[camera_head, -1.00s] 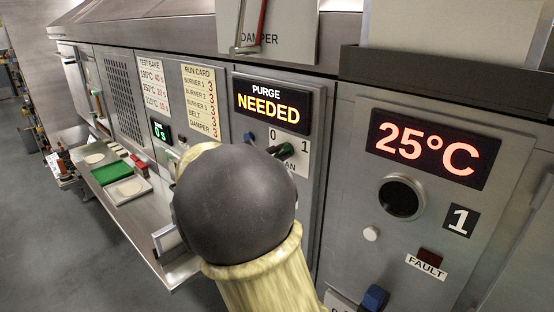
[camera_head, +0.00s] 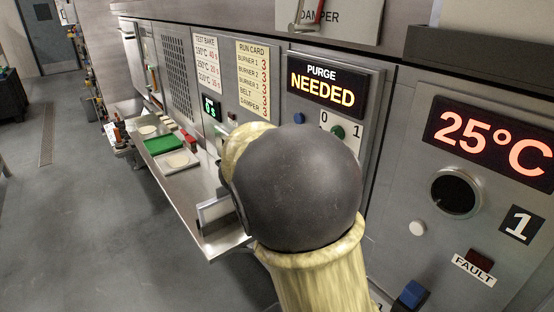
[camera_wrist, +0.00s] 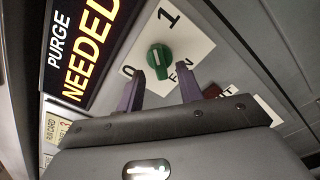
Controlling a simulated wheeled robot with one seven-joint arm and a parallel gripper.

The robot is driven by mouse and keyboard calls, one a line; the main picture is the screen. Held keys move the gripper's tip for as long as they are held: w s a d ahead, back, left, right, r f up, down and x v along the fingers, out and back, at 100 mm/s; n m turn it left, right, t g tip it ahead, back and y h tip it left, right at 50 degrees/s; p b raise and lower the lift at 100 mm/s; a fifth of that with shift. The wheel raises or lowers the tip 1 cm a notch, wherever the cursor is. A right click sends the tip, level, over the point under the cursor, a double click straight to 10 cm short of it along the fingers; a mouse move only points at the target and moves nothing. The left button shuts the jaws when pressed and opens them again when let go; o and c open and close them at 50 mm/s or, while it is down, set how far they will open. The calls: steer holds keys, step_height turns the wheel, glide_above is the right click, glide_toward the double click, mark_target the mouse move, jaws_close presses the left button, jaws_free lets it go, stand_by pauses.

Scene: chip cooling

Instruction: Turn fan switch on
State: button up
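The fan switch is a round green knob (camera_wrist: 159,59) on a white plate marked 0, 1 and FAN in the wrist view. It also shows in the head view (camera_head: 337,132), just above my dark arm joint. A pale line marks the knob's face, but I cannot tell for sure which number it points to. My gripper (camera_wrist: 160,88) has two purple fingers spread apart with nothing between them. The knob appears just beyond the fingertips, roughly between them. The head view hides my gripper behind my arm.
A lit display (camera_head: 326,90) reads PURGE NEEDED above the switch. A steel shelf (camera_head: 212,178) juts out at left. Open floor lies left.

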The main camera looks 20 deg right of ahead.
steer(key=b+v, duration=0.2)
steer(key=v, duration=1.2)
steer(key=s+d+f+m+g+y, duration=0.1)
steer(key=s+d+f+g+y, duration=0.2)
steer(key=f, duration=0.5)
steer(key=s+d+f+m+g+y, duration=0.1)
steer(key=s+d+f+y, duration=0.2)
steer(key=f, duration=0.4)
steer(key=s+a+f+m+y+p, duration=0.1)
steer(key=s+a+f+m+y, duration=0.1)
steer(key=f+m+y, duration=0.3)
steer(key=s+a+f+m+y+p, duration=0.1)
steer(key=s+a+f+m+y, duration=0.2)
steer(key=s+f+m+y, duration=0.1)
steer(key=f+m+y, duration=0.1)
steer(key=m+y, duration=0.1)
steer(key=shift+s+a+f+m, duration=0.15)
steer(key=shift+s+f+m, duration=0.2)
steer(key=shift+s+m, duration=0.05)
